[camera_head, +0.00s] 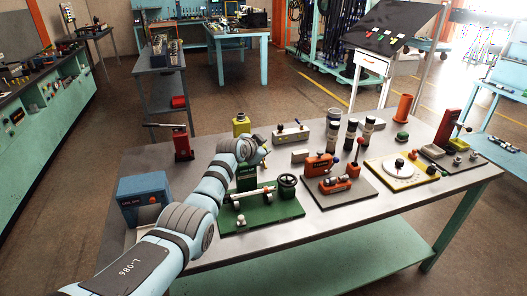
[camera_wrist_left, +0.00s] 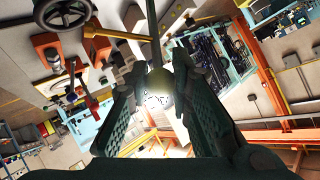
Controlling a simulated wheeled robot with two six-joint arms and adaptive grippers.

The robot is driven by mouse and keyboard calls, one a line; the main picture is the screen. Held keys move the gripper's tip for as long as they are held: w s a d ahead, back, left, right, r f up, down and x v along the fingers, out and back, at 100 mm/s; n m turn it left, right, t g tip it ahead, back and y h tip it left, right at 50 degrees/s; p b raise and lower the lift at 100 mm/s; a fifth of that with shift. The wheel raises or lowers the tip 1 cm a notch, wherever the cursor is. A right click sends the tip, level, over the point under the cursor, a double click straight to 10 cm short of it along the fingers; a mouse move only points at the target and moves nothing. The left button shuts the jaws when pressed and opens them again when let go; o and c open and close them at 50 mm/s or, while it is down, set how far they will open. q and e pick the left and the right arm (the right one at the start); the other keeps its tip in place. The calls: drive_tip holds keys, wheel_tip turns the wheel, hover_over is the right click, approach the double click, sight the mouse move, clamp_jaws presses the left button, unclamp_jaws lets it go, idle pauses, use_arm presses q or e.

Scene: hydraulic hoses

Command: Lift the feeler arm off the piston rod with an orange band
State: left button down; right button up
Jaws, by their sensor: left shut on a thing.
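My left gripper (camera_head: 262,155) is over the back of a green base plate (camera_head: 268,212) on the bench. A thin dark rod (camera_wrist_left: 153,30) runs from the ball to the top of that view. This looks like the feeler arm. On the green plate lies a pale horizontal rod (camera_head: 252,193) beside a dark handwheel (camera_head: 287,186), also at the wrist view's upper left (camera_wrist_left: 62,14). I cannot make out an orange band or whether the feeler touches the rod. My right gripper is not in view.
Right of the green plate stand orange fixtures (camera_head: 320,165) on a grey plate. A blue box (camera_head: 143,195) stands at the bench's left end, a red block (camera_head: 182,145) behind it. Dark cylinders (camera_head: 351,134) and a yellow-edged dial plate (camera_head: 400,170) stand farther right.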

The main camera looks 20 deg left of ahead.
use_arm(q)
drive_tip(key=shift+r, duration=0.15)
drive_tip(key=c, duration=1.4)
unclamp_jaws()
drive_tip(key=shift+w+a, duration=0.1)
drive_tip(key=shift+a, duration=0.05)
drive_tip(key=v, duration=1.2)
drive_tip(key=shift+f, duration=0.25)
